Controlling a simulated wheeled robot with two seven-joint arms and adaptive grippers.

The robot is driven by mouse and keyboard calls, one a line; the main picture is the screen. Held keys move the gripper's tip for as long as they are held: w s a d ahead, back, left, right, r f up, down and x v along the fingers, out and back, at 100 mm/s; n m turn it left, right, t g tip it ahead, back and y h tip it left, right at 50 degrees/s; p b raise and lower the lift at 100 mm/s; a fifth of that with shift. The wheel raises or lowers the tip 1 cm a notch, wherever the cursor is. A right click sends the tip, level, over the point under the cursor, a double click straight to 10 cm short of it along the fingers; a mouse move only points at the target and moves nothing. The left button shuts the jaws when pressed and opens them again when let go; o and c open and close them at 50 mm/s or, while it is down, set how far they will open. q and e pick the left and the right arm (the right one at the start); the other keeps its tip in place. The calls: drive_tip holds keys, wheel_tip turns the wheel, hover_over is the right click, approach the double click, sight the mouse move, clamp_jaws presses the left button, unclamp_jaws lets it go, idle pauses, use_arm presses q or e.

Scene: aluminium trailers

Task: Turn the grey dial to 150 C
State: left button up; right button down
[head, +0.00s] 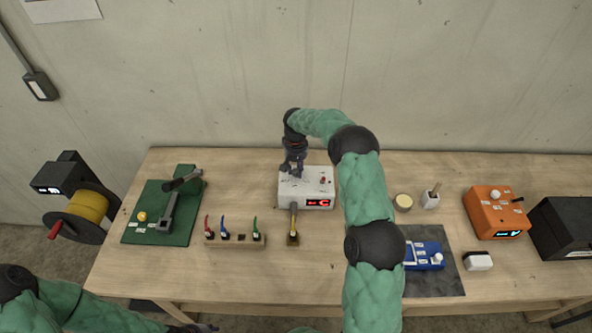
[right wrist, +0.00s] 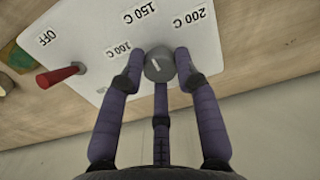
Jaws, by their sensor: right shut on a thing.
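The grey dial (right wrist: 158,66) sits on the white box (head: 288,201), with a short white mark on its face. Around it the right wrist view shows the printed labels OFF, 100 C, 150 C and 200 C; I cannot tell exactly which one the mark points at. My right gripper (head: 293,171) is over the back left of the box, and its purple fingers (right wrist: 158,78) are closed around the dial. In the head view the gripper hides the dial. My left gripper (head: 197,328) is at the bottom edge, partly cut off, away from the box.
A red lever (right wrist: 60,75) stands beside the dial. The box has a red-lit display (head: 318,203); a brass-tipped tool (head: 293,238) is in front. A wooden rack (head: 235,242) holds coloured-handled tools at left. A blue device (head: 430,257) and an orange box (head: 493,213) are at right.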

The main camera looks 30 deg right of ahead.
sight(296, 171)
drive_tip(key=shift+a+f, duration=0.1)
drive_tip(key=shift+f, duration=0.05)
drive_tip(key=c, duration=0.9)
unclamp_jaws()
drive_tip(key=shift+r, duration=0.2)
wheel_tip(296, 171, up, 12)
drive_tip(key=shift+f, duration=0.15)
